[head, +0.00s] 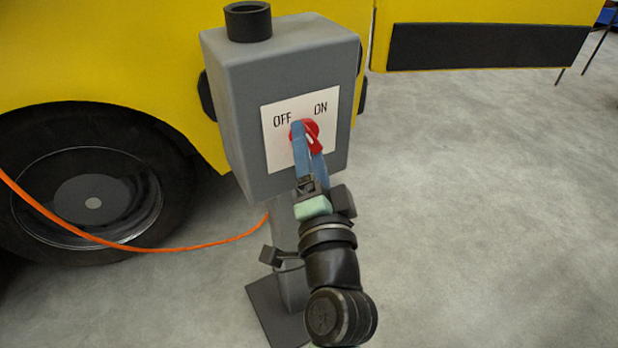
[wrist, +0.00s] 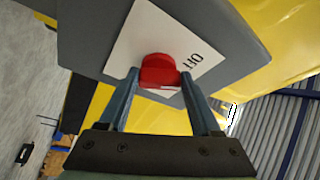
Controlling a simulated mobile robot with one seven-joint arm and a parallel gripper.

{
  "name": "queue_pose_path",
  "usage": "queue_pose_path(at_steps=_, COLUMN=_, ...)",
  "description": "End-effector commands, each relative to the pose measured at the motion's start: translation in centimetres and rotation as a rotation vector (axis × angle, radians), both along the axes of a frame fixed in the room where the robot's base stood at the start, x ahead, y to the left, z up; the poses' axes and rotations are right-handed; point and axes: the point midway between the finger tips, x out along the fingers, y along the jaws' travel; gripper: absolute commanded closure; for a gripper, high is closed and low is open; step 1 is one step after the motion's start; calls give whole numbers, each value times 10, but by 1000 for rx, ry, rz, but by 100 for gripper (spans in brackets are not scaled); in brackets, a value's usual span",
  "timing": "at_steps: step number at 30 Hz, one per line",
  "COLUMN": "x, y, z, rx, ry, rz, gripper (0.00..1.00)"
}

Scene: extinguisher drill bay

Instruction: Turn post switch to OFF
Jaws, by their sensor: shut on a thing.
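The post switch is a red knob (head: 312,130) on a white plate (head: 281,153) marked OFF at upper left and ON at upper right. The plate is on the front of a grey box (head: 232,105) on a post. My gripper (head: 307,139) reaches up from below with its blue fingers on either side of the knob, shut on it. The wrist view also shows the red knob (wrist: 158,69) between the fingertips (wrist: 159,79). The fingers hide part of the knob, and I cannot tell exactly which way it points.
A yellow vehicle (head: 150,50) with a large black wheel (head: 150,135) stands behind the box. An orange cable (head: 180,249) runs from the left toward the post. A dark cup-like cylinder (head: 248,22) tops the box. The grey floor (head: 490,200) at right is clear.

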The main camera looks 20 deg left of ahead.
Motion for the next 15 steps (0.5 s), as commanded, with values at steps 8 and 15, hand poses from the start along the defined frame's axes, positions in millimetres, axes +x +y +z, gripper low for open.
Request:
queue_pose_path(at_steps=8, x=1, y=0, z=-9, rx=-108, ry=-139, rz=0, gripper=91)
queue_pose_path(at_steps=15, x=1, y=-1, z=-7, rx=-163, ry=-206, rz=1, gripper=91)
